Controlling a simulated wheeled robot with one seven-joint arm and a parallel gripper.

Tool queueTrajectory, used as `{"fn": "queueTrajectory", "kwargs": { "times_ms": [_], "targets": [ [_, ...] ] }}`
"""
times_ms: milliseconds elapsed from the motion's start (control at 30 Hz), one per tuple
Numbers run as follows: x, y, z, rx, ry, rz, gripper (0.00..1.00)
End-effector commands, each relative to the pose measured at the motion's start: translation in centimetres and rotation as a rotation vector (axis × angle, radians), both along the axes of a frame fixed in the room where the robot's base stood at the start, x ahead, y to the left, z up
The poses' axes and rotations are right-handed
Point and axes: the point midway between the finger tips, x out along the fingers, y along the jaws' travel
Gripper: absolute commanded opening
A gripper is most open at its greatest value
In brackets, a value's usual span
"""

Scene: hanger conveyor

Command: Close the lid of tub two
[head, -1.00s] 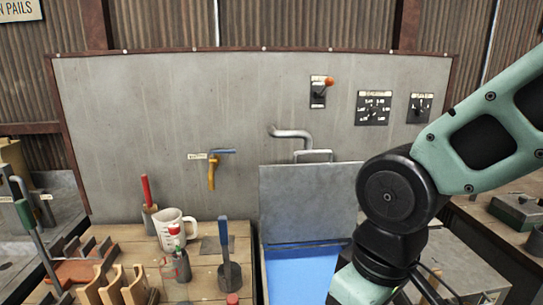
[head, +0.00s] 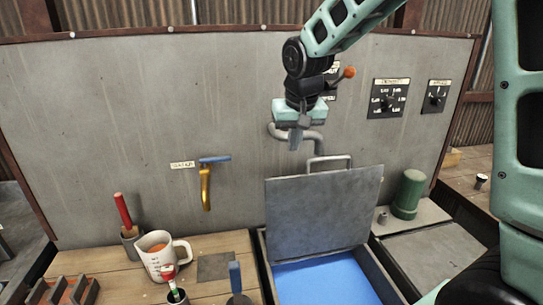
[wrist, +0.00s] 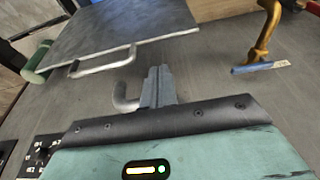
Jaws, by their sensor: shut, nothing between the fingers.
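A tub (head: 373,283) with blue contents (head: 318,283) stands at the lower middle of the head view. Its grey metal lid (head: 322,212) stands raised, nearly upright, with a handle (head: 329,160) at its top edge. The lid (wrist: 115,28) and its handle (wrist: 103,61) also show at the upper left of the wrist view. My gripper (head: 295,145) is shut and empty. In the head view it appears above the lid's top edge, in front of the grey wall panel and apart from the handle. In the wrist view its fingers (wrist: 158,75) are together. No tub number is visible.
A bent grey pipe (head: 297,133) juts from the panel by my gripper. A yellow tap with a blue lever (head: 206,185) is left. A measuring jug (head: 164,256) stands on the bench. A green cylinder (head: 408,194) and a closed grey cover (head: 436,262) are right.

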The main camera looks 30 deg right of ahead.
Motion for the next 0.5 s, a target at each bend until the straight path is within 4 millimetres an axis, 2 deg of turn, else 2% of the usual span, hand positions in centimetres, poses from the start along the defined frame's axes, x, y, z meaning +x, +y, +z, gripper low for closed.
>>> {"fn": "queueTrajectory", "kwargs": {
  "times_ms": [167, 500],
  "targets": [
    [0.5, -0.2, -1.7, 0.000, 0.006, -0.002, 0.00],
    [2.0, -0.6, -7.4, 0.000, 0.006, 0.001, 0.00]
  ]
}}
